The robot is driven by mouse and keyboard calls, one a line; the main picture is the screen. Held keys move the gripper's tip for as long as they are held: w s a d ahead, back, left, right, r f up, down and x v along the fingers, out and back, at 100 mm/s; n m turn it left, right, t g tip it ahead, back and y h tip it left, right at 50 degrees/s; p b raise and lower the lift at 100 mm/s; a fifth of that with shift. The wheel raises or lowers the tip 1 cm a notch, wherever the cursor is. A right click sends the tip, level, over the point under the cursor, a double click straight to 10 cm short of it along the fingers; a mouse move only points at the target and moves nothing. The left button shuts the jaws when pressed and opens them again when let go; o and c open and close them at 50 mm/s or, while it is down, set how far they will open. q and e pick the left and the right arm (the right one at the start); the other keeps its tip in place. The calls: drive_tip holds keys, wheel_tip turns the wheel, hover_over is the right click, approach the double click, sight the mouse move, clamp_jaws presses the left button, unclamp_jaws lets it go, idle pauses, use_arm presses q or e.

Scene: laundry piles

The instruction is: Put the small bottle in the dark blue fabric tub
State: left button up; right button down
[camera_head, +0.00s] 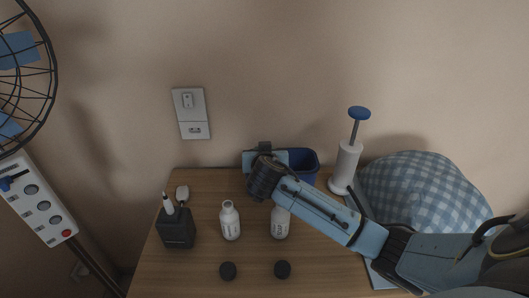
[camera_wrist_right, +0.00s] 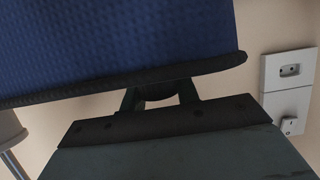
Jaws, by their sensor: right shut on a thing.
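The dark blue fabric tub (camera_head: 305,163) stands at the back of the table by the wall. In the right wrist view its blue wall (camera_wrist_right: 110,40) and black rim (camera_wrist_right: 120,84) fill the upper left. In the head view my right wrist covers the tub's left part. Two white bottles, one left (camera_head: 230,222) and one right (camera_head: 280,225), stand upright on the table. My left gripper is not in view.
A dark holder (camera_head: 177,230) stands at the left. A white cylinder with a blue-topped handle (camera_head: 346,165) and a checked cloth heap (camera_head: 420,190) are on the right.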

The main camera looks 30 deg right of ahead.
drive_tip(key=shift+f, duration=0.15)
drive_tip(key=c, duration=1.3)
unclamp_jaws()
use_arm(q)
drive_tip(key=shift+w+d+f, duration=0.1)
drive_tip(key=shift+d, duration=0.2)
use_arm(e)
drive_tip(key=shift+o, duration=1.3)
drive_tip(key=shift+r, duration=0.25)
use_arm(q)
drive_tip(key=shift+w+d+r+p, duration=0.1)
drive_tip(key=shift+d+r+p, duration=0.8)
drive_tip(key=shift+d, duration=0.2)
use_arm(e)
drive_tip(key=v, duration=1.2)
